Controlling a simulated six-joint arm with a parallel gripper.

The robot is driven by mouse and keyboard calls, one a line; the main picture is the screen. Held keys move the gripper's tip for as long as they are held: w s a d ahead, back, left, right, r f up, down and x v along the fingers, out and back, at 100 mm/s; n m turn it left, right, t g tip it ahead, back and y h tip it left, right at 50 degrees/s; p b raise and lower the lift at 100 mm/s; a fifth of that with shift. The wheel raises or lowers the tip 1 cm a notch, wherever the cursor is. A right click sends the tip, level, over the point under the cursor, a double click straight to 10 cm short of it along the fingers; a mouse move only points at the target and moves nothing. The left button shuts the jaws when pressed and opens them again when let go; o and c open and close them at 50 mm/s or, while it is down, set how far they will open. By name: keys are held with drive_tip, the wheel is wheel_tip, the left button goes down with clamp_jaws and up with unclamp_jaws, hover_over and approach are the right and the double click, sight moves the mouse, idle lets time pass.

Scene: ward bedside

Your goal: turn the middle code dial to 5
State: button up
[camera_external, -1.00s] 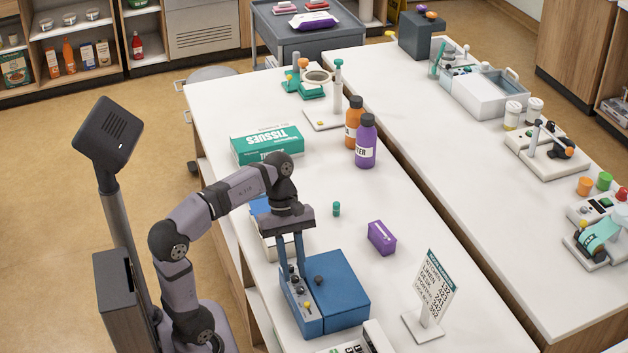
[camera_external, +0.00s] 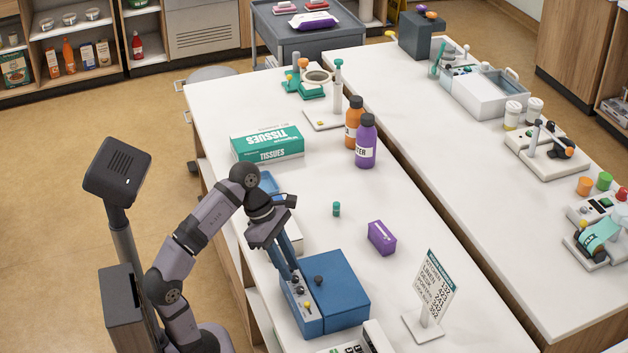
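A blue box (camera_external: 342,295) stands near the front of the white table. Its left face is a paler panel (camera_external: 301,312) with small dark dials and a yellow knob (camera_external: 306,305) in a row. One dark dial (camera_external: 299,291) shows between the yellow knob and my fingertips; its number is too small to read. A black knob (camera_external: 318,280) sits on the top. My gripper (camera_external: 292,273) comes down tilted from the upper left, with its blue fingertips at the far end of the dial row. Whether it touches a dial, and the finger gap, cannot be made out.
A sign (camera_external: 433,285) with words and numbers stands right of the box. A purple box (camera_external: 382,238), a small green item (camera_external: 337,209), two bottles (camera_external: 366,142) and a tissue box (camera_external: 267,146) stand farther back. The table between them is clear.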

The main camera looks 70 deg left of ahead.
drive_tip(key=w+p+v, duration=0.1)
drive_tip(key=p+v, duration=0.3)
drive_tip(key=v, duration=0.3)
drive_tip(key=w+r+m+g+y+p, duration=0.15)
drive_tip(key=w+m+p, duration=0.7)
drive_tip(key=p, duration=1.25)
drive_tip(key=s+d+r+m+g+y+p, duration=0.1)
drive_tip(key=s+d+r+m+p, duration=0.2)
drive_tip(key=s+m+p, duration=0.7)
drive_tip(key=m+p, duration=0.8)
drive_tip(key=p, duration=0.6)
drive_tip(key=shift+s+r+g+y, duration=0.15)
drive_tip(key=shift+s+g+y, duration=0.2)
drive_tip(key=shift+s, duration=0.05)
drive_tip(key=shift+d+m, duration=0.1)
drive_tip(key=shift+m, duration=0.15)
